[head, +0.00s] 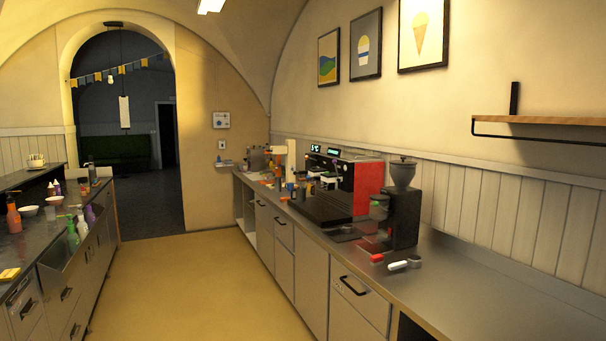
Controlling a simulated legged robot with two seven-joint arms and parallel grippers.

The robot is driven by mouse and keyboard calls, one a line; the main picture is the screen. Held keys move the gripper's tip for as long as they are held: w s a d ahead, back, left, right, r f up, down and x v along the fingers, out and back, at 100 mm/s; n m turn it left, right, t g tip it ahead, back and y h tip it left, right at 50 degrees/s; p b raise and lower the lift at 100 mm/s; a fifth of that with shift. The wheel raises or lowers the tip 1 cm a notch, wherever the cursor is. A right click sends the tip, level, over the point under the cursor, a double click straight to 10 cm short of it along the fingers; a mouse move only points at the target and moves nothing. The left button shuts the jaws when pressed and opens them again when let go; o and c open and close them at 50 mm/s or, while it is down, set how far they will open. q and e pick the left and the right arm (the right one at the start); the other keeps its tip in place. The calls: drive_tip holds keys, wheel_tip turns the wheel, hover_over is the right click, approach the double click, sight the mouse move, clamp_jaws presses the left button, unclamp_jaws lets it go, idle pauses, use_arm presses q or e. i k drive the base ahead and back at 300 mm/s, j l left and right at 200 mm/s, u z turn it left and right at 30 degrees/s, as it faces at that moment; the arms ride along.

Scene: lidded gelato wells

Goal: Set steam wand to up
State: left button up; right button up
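A red and black espresso machine (368,188) stands on the long steel counter to the right of the aisle. Its front, with small lit displays (333,152), faces the aisle. The steam wand is too small to make out among the dark parts and small items at the machine's front, so its position cannot be told. Neither of my grippers is in view.
A black coffee grinder (402,210) stands on the near side of the machine. Red-handled (378,258) and white-handled (405,263) tools lie before it on the counter (480,290). The tan floor (190,285) is clear between this counter and the left counter (75,245).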

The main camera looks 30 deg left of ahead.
sight(300, 172)
drive_tip(key=i+j+u, duration=0.85)
drive_tip(key=i+u, duration=0.15)
drive_tip(key=i, duration=0.15)
drive_tip(key=i+j+u, duration=0.1)
drive_tip(key=i+u, duration=0.2)
drive_tip(key=i, duration=0.15)
drive_tip(key=i+u, duration=0.1)
drive_tip(key=i, duration=2.25)
drive_tip(key=i+j+z, duration=0.15)
drive_tip(key=i+z, duration=0.3)
drive_tip(key=i+j+z, duration=0.3)
drive_tip(key=i+z, duration=0.2)
drive_tip(key=i+j+z, duration=0.45)
